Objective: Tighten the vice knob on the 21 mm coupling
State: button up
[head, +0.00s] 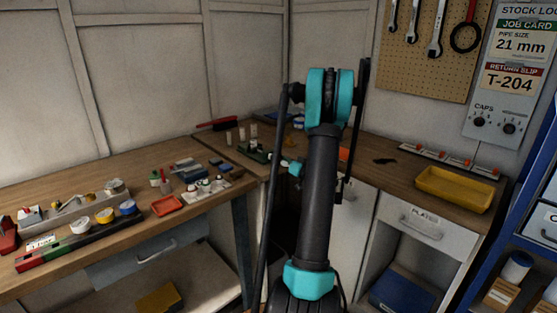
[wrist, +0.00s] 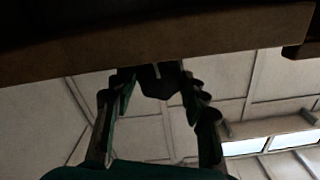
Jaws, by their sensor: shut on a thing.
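In the wrist view my gripper (wrist: 155,82) has its two fingers on either side of a dark, faceted knob-like piece (wrist: 158,84), and it is shut on it. The piece sits just at a brown, wood-like edge (wrist: 150,48) that fills the top of the view. The knob's far side and whatever it is fixed to are hidden. In the head view a small dark green fixture (head: 255,152), possibly the vice, stands on the corner bench, left of my arm. My gripper cannot be made out clearly there. I cannot pick out the 21 mm coupling.
A yellow tray (head: 454,189) and a strip with red parts (head: 450,160) lie on the right bench. The left bench holds an orange tray (head: 167,205) and several small parts. Wrenches (head: 435,35) hang on the pegboard.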

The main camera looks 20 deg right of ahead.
jog(key=shift+m, duration=1)
jog(key=o, duration=1.2)
jog(key=shift+c, duration=0.2)
jog(key=n, duration=0.4)
jog(key=shift+n, duration=0.4)
jog(key=v, duration=1.7)
jog(key=shift+s, duration=0.2)
jog(key=shift+w, duration=0.1)
